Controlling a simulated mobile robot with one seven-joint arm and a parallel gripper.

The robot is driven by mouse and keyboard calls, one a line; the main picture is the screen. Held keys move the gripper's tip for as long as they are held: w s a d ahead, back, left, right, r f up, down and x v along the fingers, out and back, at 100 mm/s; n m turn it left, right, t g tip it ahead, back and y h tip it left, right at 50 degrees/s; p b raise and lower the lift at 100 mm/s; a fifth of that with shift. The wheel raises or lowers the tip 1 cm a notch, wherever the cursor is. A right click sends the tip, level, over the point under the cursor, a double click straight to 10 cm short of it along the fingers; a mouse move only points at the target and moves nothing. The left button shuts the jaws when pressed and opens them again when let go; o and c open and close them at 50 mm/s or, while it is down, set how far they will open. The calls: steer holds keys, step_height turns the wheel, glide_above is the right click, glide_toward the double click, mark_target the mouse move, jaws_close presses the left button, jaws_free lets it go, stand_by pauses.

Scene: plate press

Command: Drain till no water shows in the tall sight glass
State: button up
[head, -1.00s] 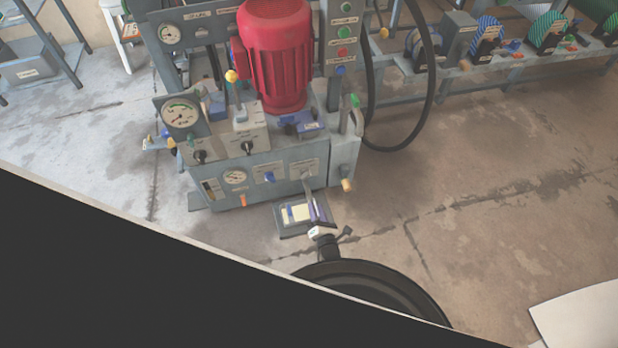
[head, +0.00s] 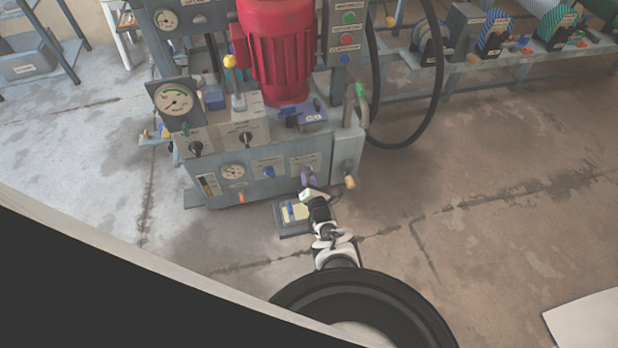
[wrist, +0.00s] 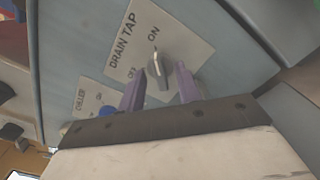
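The drain tap is a grey knob (wrist: 158,72) on a pale plate (wrist: 178,30) marked DRAIN TAP, with ON above the knob and OFF to its left. The knob's upper end appears to point towards ON. My gripper (wrist: 160,88) is open, its purple fingers on either side of the knob's lower part, with small gaps showing. In the head view my gripper (head: 307,179) reaches the machine's lower front and hides the knob. A narrow upright glass (head: 208,185), likely the tall sight glass, is at the lower left front; its water level is too small to read.
A grey floor tray (head: 283,228) lies below. A yellow-tipped handle (head: 349,182) sticks out at right. Open floor (head: 480,220) lies right.

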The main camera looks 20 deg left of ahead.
steer(key=shift+c, duration=0.2)
jaws_close()
steer(key=shift+n, duration=0.3)
steer(key=n, duration=1.3)
steer(key=shift+n, duration=2.1)
